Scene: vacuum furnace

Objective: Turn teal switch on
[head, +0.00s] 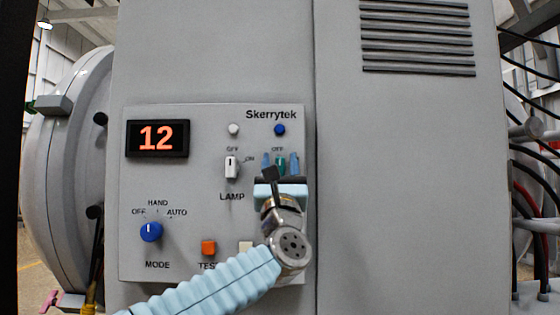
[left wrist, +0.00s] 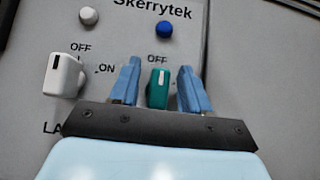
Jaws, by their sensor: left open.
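The teal switch (left wrist: 157,86) is a small rotary knob on the grey control panel (head: 205,115), under an OFF label and a blue round indicator (left wrist: 164,29). Its white mark points up toward OFF. In the head view the teal switch (head: 280,164) shows between the blue fingertips. My left gripper (left wrist: 157,85) is open, with one blue finger on each side of the switch. I cannot tell whether either finger touches it. Labels beside and below the switch are hidden by my gripper. My right gripper is not in view.
A white lamp switch (left wrist: 65,75) is close to the left of my left finger. The panel also has a red display (head: 156,138), a blue mode knob (head: 151,232) and an orange test button (head: 208,247). The cabinet face to the right is bare below its vent (head: 418,38).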

